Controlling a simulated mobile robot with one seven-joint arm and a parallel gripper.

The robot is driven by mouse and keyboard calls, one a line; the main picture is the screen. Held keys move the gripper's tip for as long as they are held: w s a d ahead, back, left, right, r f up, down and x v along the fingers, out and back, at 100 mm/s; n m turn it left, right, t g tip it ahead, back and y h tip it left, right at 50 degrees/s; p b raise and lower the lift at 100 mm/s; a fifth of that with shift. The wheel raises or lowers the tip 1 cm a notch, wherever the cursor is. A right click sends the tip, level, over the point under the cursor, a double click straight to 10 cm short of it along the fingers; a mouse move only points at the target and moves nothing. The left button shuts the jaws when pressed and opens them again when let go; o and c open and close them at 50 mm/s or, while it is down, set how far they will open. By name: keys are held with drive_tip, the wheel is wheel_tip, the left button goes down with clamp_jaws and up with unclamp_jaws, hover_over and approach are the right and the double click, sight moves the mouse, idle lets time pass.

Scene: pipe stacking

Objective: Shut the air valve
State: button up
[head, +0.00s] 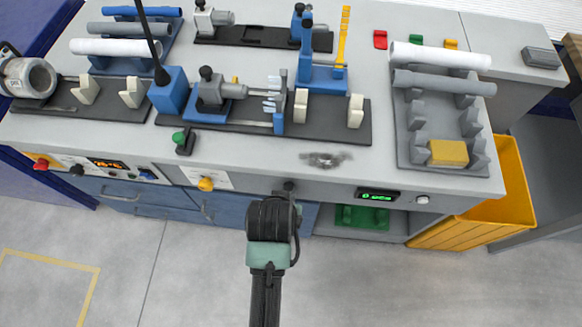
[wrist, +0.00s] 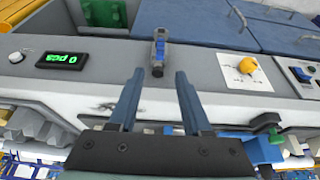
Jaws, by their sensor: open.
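A small grey fitting with a blue handle (wrist: 158,50) is on the bench's front panel in the wrist view, and looks like the air valve. It also shows as a dark fitting in the head view (head: 289,186), partly hidden by my arm. The handle lies roughly in line with the fitting's body. My gripper (wrist: 160,76) is open and empty. Its two fingertips point at the fitting, one to each side of its line; I cannot tell whether they touch it. A yellow knob (head: 206,184) on a white plate is left of it in the head view.
A green-lit display (head: 378,194) is right of the fitting, and a control panel with a red button (head: 41,164) is far left. Pipes and fixtures cover the benchtop (head: 260,160). A yellow bin (head: 510,190) stands at right. The floor in front is clear.

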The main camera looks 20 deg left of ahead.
drive_tip(key=b+x, duration=0.1)
drive_tip(key=x, duration=1)
drive_tip(key=shift+w+f+b, duration=0.1)
drive_tip(key=shift+w+b, duration=0.1)
drive_tip(key=shift+b, duration=0.1)
clamp_jaws()
idle(0.9)
